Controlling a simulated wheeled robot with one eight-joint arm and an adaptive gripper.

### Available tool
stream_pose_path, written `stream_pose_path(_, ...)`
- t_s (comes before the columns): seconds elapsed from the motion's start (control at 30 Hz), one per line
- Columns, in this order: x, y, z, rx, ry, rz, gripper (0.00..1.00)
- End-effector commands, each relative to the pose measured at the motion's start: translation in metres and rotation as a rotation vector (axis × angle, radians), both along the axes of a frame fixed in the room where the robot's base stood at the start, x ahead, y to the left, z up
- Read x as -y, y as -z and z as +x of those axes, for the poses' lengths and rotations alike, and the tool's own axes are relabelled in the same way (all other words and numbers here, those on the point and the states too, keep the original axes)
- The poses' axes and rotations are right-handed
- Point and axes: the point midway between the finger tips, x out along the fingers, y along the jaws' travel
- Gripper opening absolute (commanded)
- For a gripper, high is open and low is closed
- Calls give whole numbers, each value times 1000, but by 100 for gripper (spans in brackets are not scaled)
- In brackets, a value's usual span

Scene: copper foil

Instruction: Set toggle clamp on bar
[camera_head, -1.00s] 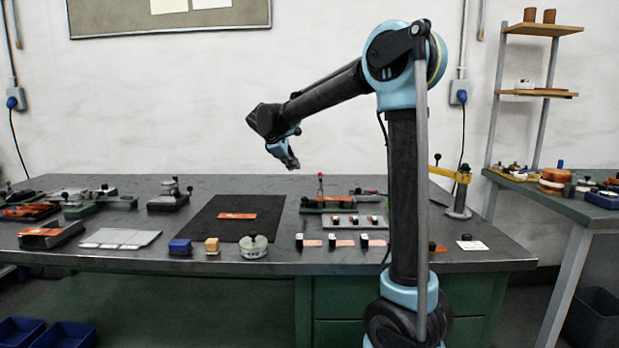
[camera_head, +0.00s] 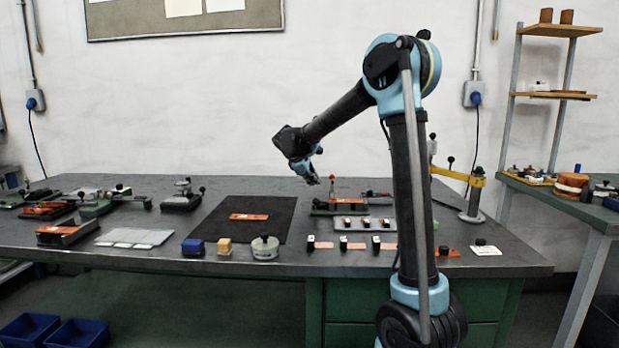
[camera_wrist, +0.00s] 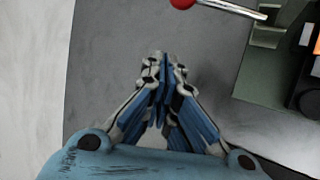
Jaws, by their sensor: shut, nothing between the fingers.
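A clamp with an upright lever and red knob (camera_head: 332,178) stands on a green base (camera_head: 322,208) toward the back of the bench, right of the black mat. In the wrist view the red ball knob (camera_wrist: 182,3) and its silver rod (camera_wrist: 232,9) show at the top edge, with part of the green base at the upper right. My gripper (camera_head: 312,180) hangs above the bench, just left of the knob in the head view. In the wrist view my gripper (camera_wrist: 162,62) has its fingertips together, holds nothing, and is apart from the knob. I cannot tell which part is the bar.
A black mat (camera_head: 225,230) carries an orange strip (camera_head: 249,217). A tray with small blocks (camera_head: 350,224) lies in front of the clamp. A round white-and-metal pot (camera_head: 265,249), a yellow block (camera_head: 224,246) and a blue block (camera_head: 193,248) stand near the front edge. A yellow-armed post (camera_head: 474,200) stands right.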

Motion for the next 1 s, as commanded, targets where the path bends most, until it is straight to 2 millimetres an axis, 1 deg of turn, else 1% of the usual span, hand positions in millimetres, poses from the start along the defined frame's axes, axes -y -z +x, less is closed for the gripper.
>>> stream_pose_path(0.07,4,8,7,0,2,1,0)
stream_pose_path(0.13,11,2,1,0,2,1,0)
stream_pose_path(0.4,29,-11,-8,-1,1,1,0)
stream_pose_path(0.6,34,-14,-10,-1,1,1,0)
stream_pose_path(1.0,38,-15,-10,5,5,0,0)
